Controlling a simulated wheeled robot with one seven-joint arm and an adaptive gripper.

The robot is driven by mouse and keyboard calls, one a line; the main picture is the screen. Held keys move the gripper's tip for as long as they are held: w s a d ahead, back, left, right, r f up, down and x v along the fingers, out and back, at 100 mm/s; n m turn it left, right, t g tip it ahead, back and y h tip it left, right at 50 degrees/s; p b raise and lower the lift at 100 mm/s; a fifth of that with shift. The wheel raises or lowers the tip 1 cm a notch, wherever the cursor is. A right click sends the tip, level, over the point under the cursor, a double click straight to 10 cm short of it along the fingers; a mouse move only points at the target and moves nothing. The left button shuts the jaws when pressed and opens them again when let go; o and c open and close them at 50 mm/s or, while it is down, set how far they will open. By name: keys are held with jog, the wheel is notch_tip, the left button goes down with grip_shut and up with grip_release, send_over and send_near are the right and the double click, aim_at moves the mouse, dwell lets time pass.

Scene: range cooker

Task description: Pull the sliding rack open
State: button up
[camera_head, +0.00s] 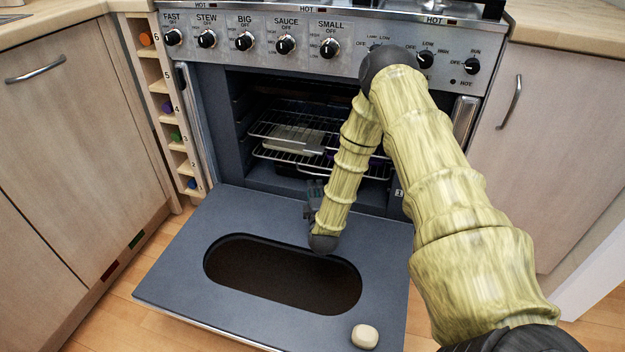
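The oven is open, with its door (185,263) folded down flat toward me. Inside are two wire racks, an upper one (265,124) and a lower one (268,155), both within the cavity. A light flat box-like item (295,139) lies on a rack. My arm reaches down from the right and bends back toward the cavity. My gripper (311,190) is low in front of the cavity, above the inner part of the door and below the racks. My own wrist partly covers it, so its fingers cannot be made out. It appears apart from the racks.
The door has a dark oval window (280,275), and a pale rounded object (365,336) lies near its front right corner. A control panel with knobs (245,41) runs above. A narrow numbered shelf (160,90) and cabinets (75,130) flank the oven.

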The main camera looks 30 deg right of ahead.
jog(key=shift+b+x, duration=1.65)
jog(key=shift+x, duration=2.8)
grip_shut()
